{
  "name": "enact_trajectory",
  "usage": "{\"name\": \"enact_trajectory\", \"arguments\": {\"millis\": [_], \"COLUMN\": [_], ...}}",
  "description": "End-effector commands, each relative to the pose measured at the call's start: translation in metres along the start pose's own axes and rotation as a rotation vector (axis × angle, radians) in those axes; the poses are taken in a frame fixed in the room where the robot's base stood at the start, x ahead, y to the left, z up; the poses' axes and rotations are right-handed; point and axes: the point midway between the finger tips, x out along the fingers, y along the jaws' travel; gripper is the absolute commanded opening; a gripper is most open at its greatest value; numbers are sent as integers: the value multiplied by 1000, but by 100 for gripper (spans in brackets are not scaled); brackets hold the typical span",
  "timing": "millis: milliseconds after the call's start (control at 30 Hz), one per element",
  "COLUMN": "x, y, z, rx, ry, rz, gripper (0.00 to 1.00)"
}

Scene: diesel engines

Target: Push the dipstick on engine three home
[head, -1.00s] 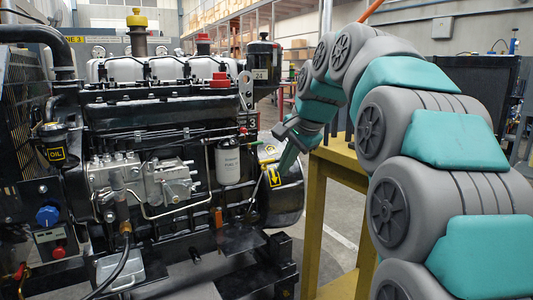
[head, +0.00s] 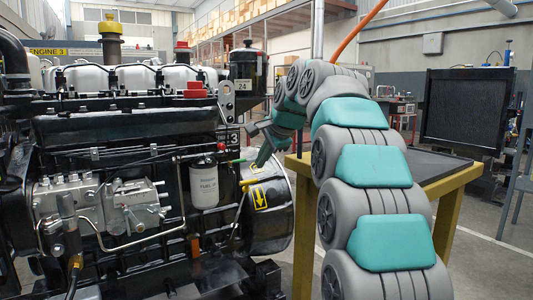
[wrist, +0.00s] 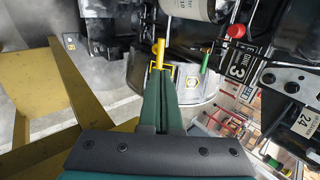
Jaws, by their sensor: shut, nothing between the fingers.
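Engine three (head: 110,130) fills the left of the head view, under a yellow "ENGINE 3" sign. The yellow dipstick handle (head: 248,182) stands out at the engine's right end, right of the white fuel filter (head: 204,184). In the wrist view the yellow handle (wrist: 160,52) is straight beyond my fingertips. My gripper (head: 261,160) is shut and empty, its tips close to the handle; I cannot tell whether they touch. It also shows in the wrist view (wrist: 159,72). The dipstick's lower end is hidden.
A green handle (wrist: 205,62) stands just right of the yellow one. A plate with a "3" (wrist: 238,68) and a black canister tagged 24 (head: 247,80) are nearby. A yellow-legged table (head: 445,175) stands right, behind my arm.

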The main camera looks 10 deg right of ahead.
Motion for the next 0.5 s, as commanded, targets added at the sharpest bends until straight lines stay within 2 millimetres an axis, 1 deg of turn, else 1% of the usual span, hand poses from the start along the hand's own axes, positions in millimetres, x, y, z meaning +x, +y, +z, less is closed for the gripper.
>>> {"name": "enact_trajectory", "arguments": {"millis": [33, 100, 300, 400, 500], "x": [12, 26, 62, 73, 79], "y": [2, 1, 2, 0, 0], "z": [0, -1, 0, 0, 0], "rx": [0, 1, -1, -1, -2], "ry": [-1, 0, 0, 0, 1], "rz": [4, 1, 2, -1, -2], "gripper": [0, 0, 0, 0, 0]}}
